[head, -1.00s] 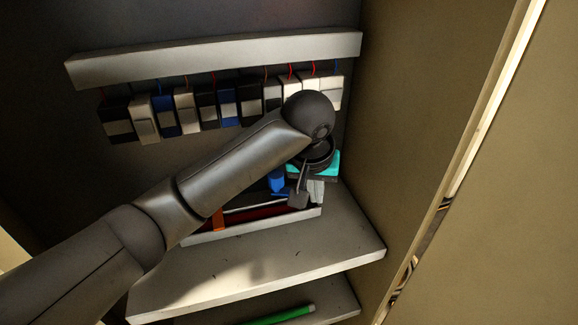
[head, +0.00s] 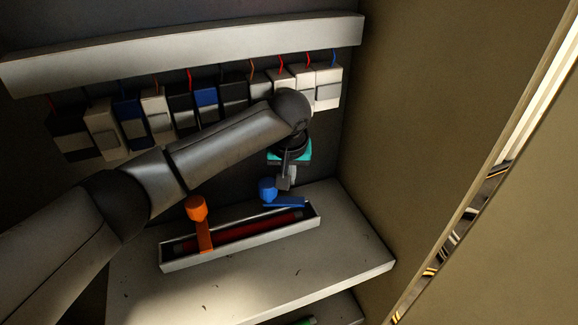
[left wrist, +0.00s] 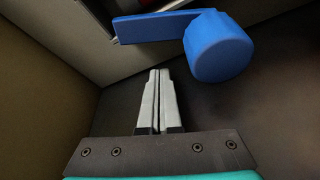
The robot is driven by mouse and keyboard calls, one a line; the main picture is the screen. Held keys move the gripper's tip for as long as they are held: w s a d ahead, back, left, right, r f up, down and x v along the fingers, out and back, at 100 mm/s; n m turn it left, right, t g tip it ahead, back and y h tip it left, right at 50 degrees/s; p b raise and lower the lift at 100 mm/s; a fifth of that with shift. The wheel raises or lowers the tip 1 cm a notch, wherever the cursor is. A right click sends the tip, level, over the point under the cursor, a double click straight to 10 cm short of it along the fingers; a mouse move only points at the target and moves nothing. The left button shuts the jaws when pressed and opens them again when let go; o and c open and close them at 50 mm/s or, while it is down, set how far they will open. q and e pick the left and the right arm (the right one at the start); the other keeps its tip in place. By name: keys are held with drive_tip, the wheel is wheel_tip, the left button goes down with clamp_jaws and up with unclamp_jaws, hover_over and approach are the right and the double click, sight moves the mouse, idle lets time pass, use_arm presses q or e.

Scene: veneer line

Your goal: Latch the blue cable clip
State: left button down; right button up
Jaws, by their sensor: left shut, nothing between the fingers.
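The blue cable clip (head: 268,188) stands at the back edge of a pale trough (head: 240,249), near its right end. Its round knob is at the left and its flat arm (head: 284,202) points right, along the back rim rather than straight across the trough. In the left wrist view the clip (left wrist: 215,47) is just beyond my fingertips. My left gripper (head: 286,184) is shut and empty, just above and behind the clip's arm; a small gap shows in the wrist view (left wrist: 159,72). My right gripper is not in view.
An orange clip (head: 204,230) lies across the trough's left part, over a dark red cable (head: 262,227). The trough sits on a pale shelf (head: 240,285) with free room in front. A row of modules (head: 206,104) hangs behind my arm. A cabinet wall (head: 430,130) stands at the right.

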sight(282, 198)
use_arm(q)
drive_tip(key=shift+s+r, duration=0.25)
drive_tip(key=shift+s, duration=1.6)
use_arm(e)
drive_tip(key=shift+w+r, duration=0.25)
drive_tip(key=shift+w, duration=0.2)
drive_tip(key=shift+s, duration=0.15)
